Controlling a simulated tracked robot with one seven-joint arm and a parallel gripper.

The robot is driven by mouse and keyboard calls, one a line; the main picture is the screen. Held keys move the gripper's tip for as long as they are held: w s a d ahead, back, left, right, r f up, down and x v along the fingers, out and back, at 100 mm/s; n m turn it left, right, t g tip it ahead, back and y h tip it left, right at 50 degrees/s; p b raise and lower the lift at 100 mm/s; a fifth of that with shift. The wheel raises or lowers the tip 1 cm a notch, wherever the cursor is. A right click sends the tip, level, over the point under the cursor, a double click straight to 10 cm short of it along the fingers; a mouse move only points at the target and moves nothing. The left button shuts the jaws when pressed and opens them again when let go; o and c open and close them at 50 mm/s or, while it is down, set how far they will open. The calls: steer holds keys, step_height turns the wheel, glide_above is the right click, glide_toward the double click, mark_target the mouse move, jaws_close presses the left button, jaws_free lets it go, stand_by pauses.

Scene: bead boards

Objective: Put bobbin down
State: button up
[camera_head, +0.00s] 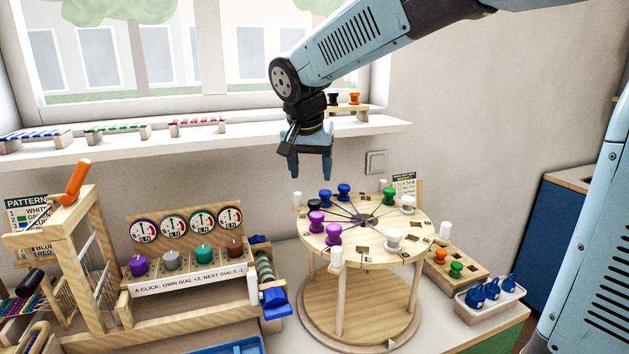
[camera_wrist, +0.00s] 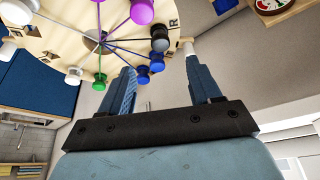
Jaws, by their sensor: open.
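My gripper (camera_head: 310,169) is open and empty, fingers down, in the air above the back left of a round wooden table (camera_head: 365,262). It also shows in the wrist view (camera_wrist: 160,62), with nothing between its fingers. Two blue bobbins (camera_head: 324,197) (camera_head: 343,191) stand on the table top below it; they also show beside the left finger in the wrist view (camera_wrist: 156,62). Around the rim stand a black bobbin (camera_head: 314,206), purple bobbins (camera_head: 316,222) (camera_head: 333,234), a green bobbin (camera_head: 388,196) and white bobbins (camera_head: 407,204) (camera_head: 393,239). Coloured threads run to the table's middle.
A window shelf (camera_head: 200,141) with bead boards and a small bobbin stand (camera_head: 348,111) is behind my gripper. A dial board (camera_head: 186,225) and wooden frame (camera_head: 75,240) stand left. A holed block (camera_head: 455,270) and white tray (camera_head: 490,302) are right. White posts rise at the table's rim.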

steer(key=s+d+f+n+t+y, duration=0.1)
steer(key=s+d+f+n, duration=0.1)
steer(key=s+d, duration=1.8)
steer(key=shift+s+f+n, duration=0.4)
steer(key=shift+s, duration=0.1)
stand_by(0.4)
